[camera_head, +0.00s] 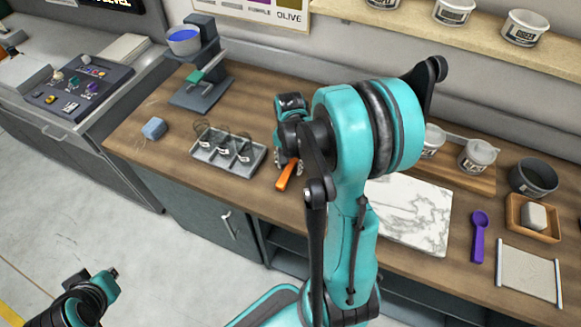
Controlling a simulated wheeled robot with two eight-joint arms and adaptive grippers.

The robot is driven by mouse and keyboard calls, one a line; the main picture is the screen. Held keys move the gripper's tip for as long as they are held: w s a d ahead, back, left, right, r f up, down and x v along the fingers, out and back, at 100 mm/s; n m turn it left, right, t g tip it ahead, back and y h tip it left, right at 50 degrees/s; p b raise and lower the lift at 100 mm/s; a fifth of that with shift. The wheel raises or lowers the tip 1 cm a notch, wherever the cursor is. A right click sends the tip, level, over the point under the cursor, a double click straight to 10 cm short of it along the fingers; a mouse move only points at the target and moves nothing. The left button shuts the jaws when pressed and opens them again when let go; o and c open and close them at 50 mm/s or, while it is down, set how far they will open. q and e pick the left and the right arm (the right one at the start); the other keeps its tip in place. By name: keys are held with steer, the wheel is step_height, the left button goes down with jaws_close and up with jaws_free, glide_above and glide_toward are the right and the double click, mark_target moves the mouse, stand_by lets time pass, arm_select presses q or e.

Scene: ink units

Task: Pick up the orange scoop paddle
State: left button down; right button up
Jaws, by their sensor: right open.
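The orange scoop paddle (286,176) lies on the wooden counter near its front edge, just right of the jar tray. Only its orange handle shows; the rest is hidden under my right gripper and arm. My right gripper (288,161) points down at the paddle and is open, with its fingers mostly hidden by my own wrist. I cannot tell whether the fingers touch the paddle. My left gripper (112,273) is low at the left, away from the counter; its jaws are too small to read.
A metal tray (204,152) with several glass jars stands left of the paddle. A blue block (154,128) and a grey stand (195,90) are further left. A marble slab (420,215), a purple scoop (479,235) and a wooden tray (513,222) lie to the right.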

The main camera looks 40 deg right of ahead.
mark_target(294, 165)
jaws_close()
steer(key=shift+r, duration=0.1)
steer(key=shift+r+p, duration=0.3)
steer(key=shift+r, duration=0.2)
steer(key=r, duration=0.1)
steer(key=d+r+p, duration=0.1)
steer(key=r, duration=0.2)
steer(key=shift+s+d+p, duration=0.15)
steer(key=shift+s+p, duration=0.1)
steer(key=shift+p, duration=0.05)
steer(key=s+d+r+p, duration=0.2)
steer(key=s+d+r, duration=0.2)
steer(key=d, duration=0.5)
steer(key=shift+d+r, duration=0.25)
steer(key=shift+r, duration=0.7)
